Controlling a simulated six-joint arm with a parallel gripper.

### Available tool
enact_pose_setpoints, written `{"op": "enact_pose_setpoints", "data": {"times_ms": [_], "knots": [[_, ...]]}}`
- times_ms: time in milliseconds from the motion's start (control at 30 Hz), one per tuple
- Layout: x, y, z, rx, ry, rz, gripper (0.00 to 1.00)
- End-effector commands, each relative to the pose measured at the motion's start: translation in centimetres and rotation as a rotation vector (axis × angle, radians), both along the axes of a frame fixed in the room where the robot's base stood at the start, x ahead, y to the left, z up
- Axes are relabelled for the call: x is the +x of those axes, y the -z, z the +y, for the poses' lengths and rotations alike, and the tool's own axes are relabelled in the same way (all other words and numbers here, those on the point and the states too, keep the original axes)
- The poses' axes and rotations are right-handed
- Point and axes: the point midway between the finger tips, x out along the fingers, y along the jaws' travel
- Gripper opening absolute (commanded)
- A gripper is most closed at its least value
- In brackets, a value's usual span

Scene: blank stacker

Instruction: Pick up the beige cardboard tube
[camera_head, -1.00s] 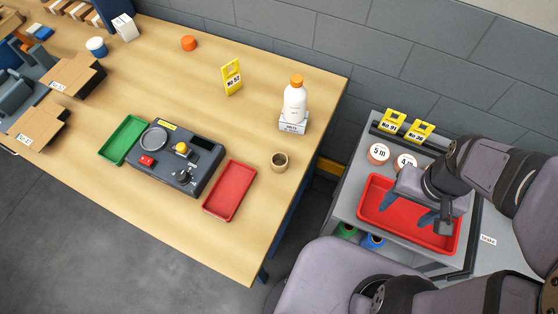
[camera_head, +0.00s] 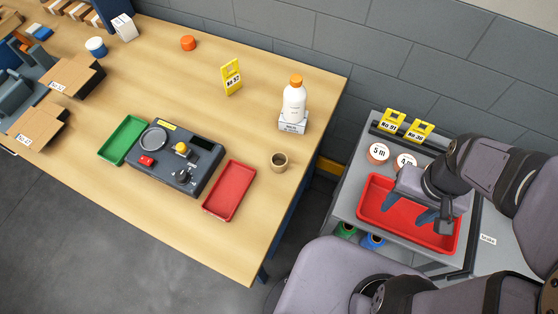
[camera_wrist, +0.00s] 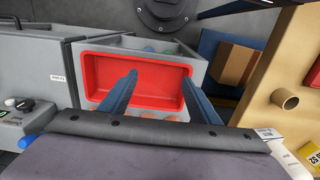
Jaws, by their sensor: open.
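The beige cardboard tube (camera_head: 279,162) stands upright near the right edge of the wooden table, its dark open end facing up. It also shows in the wrist view (camera_wrist: 285,99) at the right, outside the space between the fingers. My gripper (camera_head: 424,221) is open and empty over the red tray on the grey cart, well to the right of the tube. In the wrist view my gripper's (camera_wrist: 158,84) two blue-grey fingers stand apart above the red tray.
The red tray (camera_head: 375,192) on the cart looks empty. Left of the tube are a small red tray (camera_head: 230,190) and a grey device (camera_head: 206,150). A white bottle (camera_head: 294,103) with an orange cap stands on a box behind it. A gap separates cart and table.

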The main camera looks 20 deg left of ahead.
Motion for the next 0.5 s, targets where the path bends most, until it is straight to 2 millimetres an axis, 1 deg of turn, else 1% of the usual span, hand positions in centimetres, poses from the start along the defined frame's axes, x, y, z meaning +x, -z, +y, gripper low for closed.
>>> {"op": "enact_pose_setpoints", "data": {"times_ms": [167, 367, 400, 500], "knots": [[0.2, -1.6, 0.0, 0.0, 0.0, -0.007, 0.56], [0.2, -4.8, 0.0, 0.0, 0.0, -0.008, 0.56], [0.3, -5.0, 0.4, 0.007, -0.008, -0.011, 0.56], [1.5, -4.4, 2.9, 0.05, -0.042, -0.048, 0.56]]}}
